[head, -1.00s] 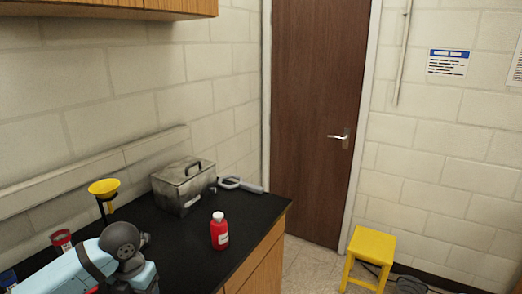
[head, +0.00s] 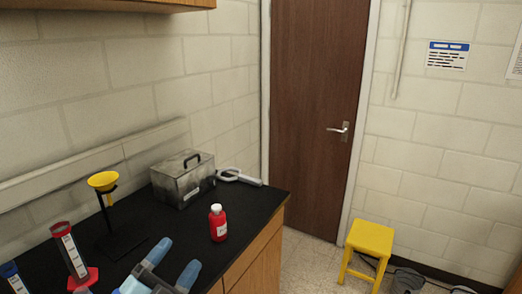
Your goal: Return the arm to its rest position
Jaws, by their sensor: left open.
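My left gripper (head: 172,264) shows at the bottom edge of the head view, low and left of centre. Its two light blue fingers are apart with nothing between them, so it is open and empty. It is over the near part of the black bench top (head: 150,220), in front of a red bottle with a white cap (head: 218,226) and not touching it. The rest of my left arm is mostly cut off by the bottom edge. My right gripper is not in view.
A yellow funnel on a black stand (head: 103,182), a red-based cylinder (head: 72,255) and a blue item (head: 12,278) are on the bench at left. A grey metal box (head: 184,178) stands at the back. A yellow stool (head: 368,242) stands on the floor at right.

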